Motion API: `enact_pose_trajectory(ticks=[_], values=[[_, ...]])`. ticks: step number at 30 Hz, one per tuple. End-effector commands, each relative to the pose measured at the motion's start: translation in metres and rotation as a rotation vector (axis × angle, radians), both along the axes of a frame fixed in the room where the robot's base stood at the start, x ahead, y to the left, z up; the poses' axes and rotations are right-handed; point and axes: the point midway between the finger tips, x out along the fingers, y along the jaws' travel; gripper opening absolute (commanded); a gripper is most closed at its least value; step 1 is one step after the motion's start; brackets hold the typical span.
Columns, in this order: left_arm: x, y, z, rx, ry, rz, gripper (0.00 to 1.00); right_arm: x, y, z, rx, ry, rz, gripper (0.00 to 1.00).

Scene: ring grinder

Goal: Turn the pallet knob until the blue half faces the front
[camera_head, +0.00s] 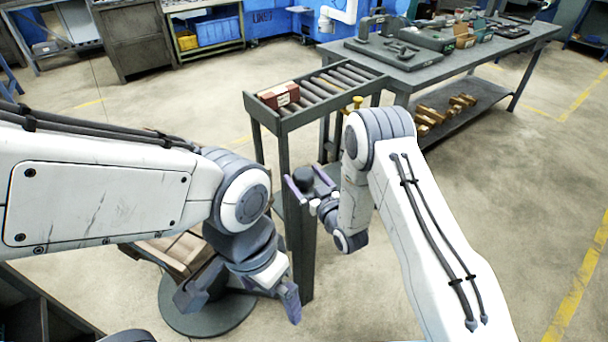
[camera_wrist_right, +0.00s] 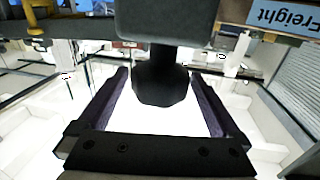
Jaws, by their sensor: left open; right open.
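A dark round knob (camera_head: 304,179) sits beside the conveyor's near leg in the head view. In the right wrist view the dark knob (camera_wrist_right: 160,82) hangs below a dark block, between the two fingers. My right gripper (camera_head: 302,173) is open around it; I cannot tell whether the fingers touch it. No blue shows on the knob. My left gripper (camera_head: 240,298) is open and empty, pointing down over a round grey base (camera_head: 205,322). A brown wooden pallet-like piece (camera_head: 180,252) lies partly hidden behind my left arm.
A roller conveyor (camera_head: 335,88) carries a red-brown box (camera_head: 279,95), with yellow knobs (camera_head: 353,103) at its side. A workbench (camera_head: 420,68) with tools stands behind, brown parts (camera_head: 440,110) on its lower shelf. A Freight sign (camera_wrist_right: 275,18) shows in the right wrist view. Floor at right is clear.

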Motion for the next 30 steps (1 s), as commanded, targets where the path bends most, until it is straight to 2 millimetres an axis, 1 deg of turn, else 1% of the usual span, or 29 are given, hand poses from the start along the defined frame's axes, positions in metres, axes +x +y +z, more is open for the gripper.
enact_pose_trajectory(ticks=[3,11,14,15,17,18,26,30], values=[[0.0000,0.0001,0.0007,0.000,0.000,0.000,1.00,0.0057,0.0026,0.0000,0.000,0.001,0.000,1.00],[0.0001,0.0000,0.0006,0.000,0.000,0.000,1.00,0.0066,0.0008,-0.0004,0.000,0.001,-0.003,1.00],[0.0001,0.0000,0.0006,0.000,0.000,0.000,1.00,0.0066,0.0008,-0.0004,0.000,0.001,-0.003,0.66],[0.0001,0.0000,0.0006,0.000,0.000,0.000,1.00,0.0065,0.0008,-0.0004,0.000,0.001,-0.003,0.50],[0.0001,0.0000,0.0006,0.000,0.000,0.000,1.00,0.0065,0.0007,-0.0004,0.000,0.001,-0.003,0.27],[0.0000,-0.0001,0.0006,0.000,0.000,0.000,1.00,0.0065,0.0007,-0.0004,0.000,0.001,-0.003,0.21],[0.0001,-0.0001,-0.0016,0.000,0.000,0.000,1.00,0.0060,0.0020,-0.0010,0.000,0.001,-0.030,0.21],[0.0001,-0.0001,-0.0055,0.000,0.000,0.000,1.00,0.0053,0.0028,-0.0020,0.000,0.002,-0.088,0.21]])
